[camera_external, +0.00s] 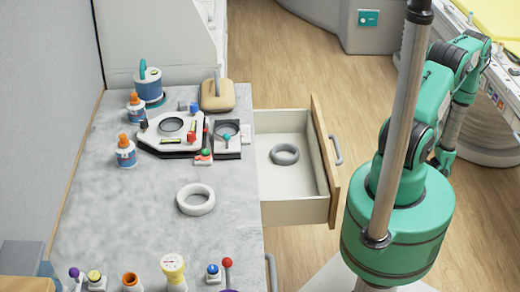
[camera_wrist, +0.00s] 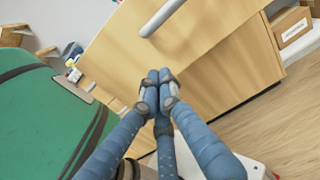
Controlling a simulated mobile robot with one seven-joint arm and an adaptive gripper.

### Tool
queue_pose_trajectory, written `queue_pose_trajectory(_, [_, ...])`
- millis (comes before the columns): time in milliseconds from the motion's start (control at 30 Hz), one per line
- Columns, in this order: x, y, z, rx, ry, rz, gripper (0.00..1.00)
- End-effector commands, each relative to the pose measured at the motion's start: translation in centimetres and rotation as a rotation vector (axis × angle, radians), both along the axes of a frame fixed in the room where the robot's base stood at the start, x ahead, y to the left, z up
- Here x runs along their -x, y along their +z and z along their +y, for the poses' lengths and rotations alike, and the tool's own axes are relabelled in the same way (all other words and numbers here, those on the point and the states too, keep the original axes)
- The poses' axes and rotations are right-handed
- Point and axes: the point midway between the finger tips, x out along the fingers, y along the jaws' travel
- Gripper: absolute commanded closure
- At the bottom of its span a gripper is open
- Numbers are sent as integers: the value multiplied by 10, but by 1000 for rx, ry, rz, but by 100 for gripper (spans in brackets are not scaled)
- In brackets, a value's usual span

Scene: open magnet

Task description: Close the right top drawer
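The right top drawer (camera_external: 293,196) is pulled out from the right side of the grey-topped cabinet in the external view. Its wooden front (camera_external: 324,160) has a grey bar handle (camera_external: 336,150), and a grey ring (camera_external: 285,154) lies inside. In the wrist view a wooden panel (camera_wrist: 215,50) with a bar handle (camera_wrist: 160,18) fills the upper middle; I cannot tell for certain that it is this drawer's front. My gripper (camera_wrist: 158,80) has blue fingers whose tips are together, with nothing visible between them. The fingertips overlap the panel below the handle; contact cannot be told. The gripper is not clearly visible in the external view.
The worktop (camera_external: 150,222) holds bottles (camera_external: 125,151), a ring (camera_external: 196,199) and several tools. My green base and arm stand to the right of the drawer. Wooden floor (camera_external: 283,60) is clear behind the drawer. A cardboard box (camera_wrist: 292,27) shows at the wrist view's right.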

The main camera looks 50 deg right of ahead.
Motion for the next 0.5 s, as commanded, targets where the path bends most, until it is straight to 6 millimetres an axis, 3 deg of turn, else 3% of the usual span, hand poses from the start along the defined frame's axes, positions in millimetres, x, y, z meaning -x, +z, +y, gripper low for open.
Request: queue_pose_trajectory(500, [-3,0,3,-1,-1,0,100])
